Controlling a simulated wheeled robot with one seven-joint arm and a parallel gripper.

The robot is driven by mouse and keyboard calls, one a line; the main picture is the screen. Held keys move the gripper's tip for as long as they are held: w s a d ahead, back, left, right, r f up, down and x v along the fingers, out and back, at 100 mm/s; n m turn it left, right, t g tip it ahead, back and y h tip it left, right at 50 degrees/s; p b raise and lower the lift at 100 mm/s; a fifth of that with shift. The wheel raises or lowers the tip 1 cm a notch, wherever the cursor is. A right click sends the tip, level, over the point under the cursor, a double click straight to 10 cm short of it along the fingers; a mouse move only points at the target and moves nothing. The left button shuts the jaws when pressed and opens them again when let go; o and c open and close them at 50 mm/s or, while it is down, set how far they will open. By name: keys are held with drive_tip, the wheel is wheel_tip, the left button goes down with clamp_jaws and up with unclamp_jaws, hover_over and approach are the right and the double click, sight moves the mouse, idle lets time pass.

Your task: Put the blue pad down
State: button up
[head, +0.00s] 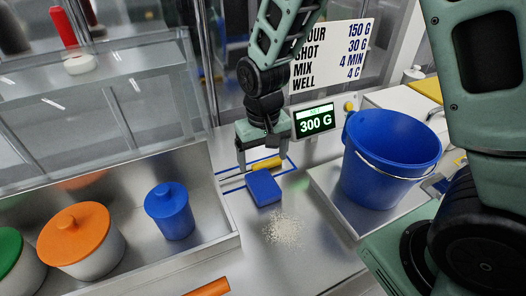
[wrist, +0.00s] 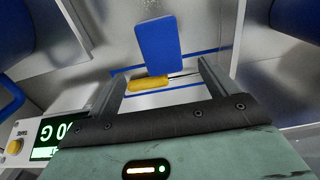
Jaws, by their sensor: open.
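My gripper (head: 262,163) is open and points down over the outline, behind the pad in the head view. In the wrist view, the pad is past the fingertips (wrist: 160,80) and nothing is held between them. A yellow-handled tool (wrist: 150,83) with a thin metal end lies between the fingers and the pad.
A pale heap of grains (head: 284,230) lies in front of the pad. A blue bucket (head: 390,160) stands on a tray at the right. A steel bin with lidded tubs, including a blue one (head: 170,212), is at the left. A scale display (head: 314,121) stands behind.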

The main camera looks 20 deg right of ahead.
drive_tip(key=s+a+r+n, duration=0.3)
drive_tip(key=s+r+n, duration=0.1)
drive_tip(key=s, duration=0.6)
drive_tip(key=s+a+r+n, duration=0.3)
drive_tip(key=s+r, duration=0.3)
drive_tip(key=s, duration=0.4)
drive_tip(key=shift+a+n+y, duration=0.2)
drive_tip(key=shift+n+y, duration=0.1)
drive_tip(key=shift+n, duration=0.1)
